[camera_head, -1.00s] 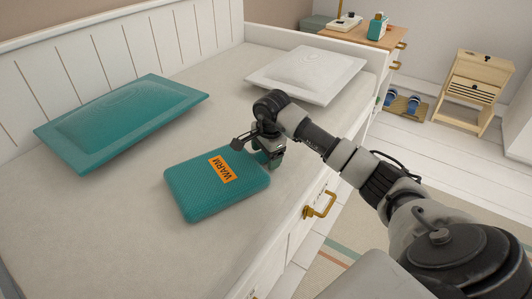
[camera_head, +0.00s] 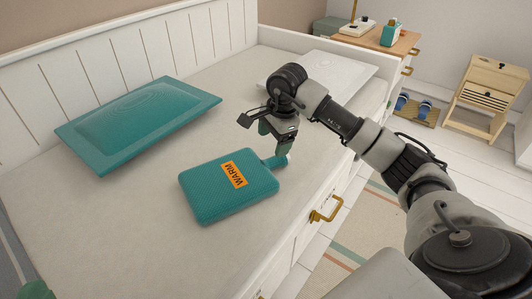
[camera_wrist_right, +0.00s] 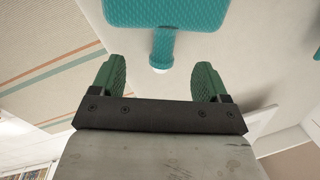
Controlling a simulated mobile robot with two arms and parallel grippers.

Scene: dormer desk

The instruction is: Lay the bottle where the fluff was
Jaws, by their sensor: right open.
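The bottle is a flat teal hot-water bottle (camera_head: 215,190) with an orange WARM label, lying on the bed. Its neck points to the far right, toward my right gripper (camera_head: 272,143). In the right wrist view, the bottle's body (camera_wrist_right: 165,12) is at the top. Its neck and pale mouth face the gap between the open, empty green fingers (camera_wrist_right: 160,78), apart from them. No fluff is recognisable. A green piece (camera_head: 35,290) at the bottom left edge may be my left gripper's tip; its jaws cannot be made out.
A teal pillow (camera_head: 140,120) lies at the left of the bed and a white pillow (camera_head: 345,75) at the far end, partly behind my arm. A wooden desk (camera_head: 402,46) holds a small teal bottle (camera_head: 391,34). The bed's front edge has a brass handle (camera_head: 328,208).

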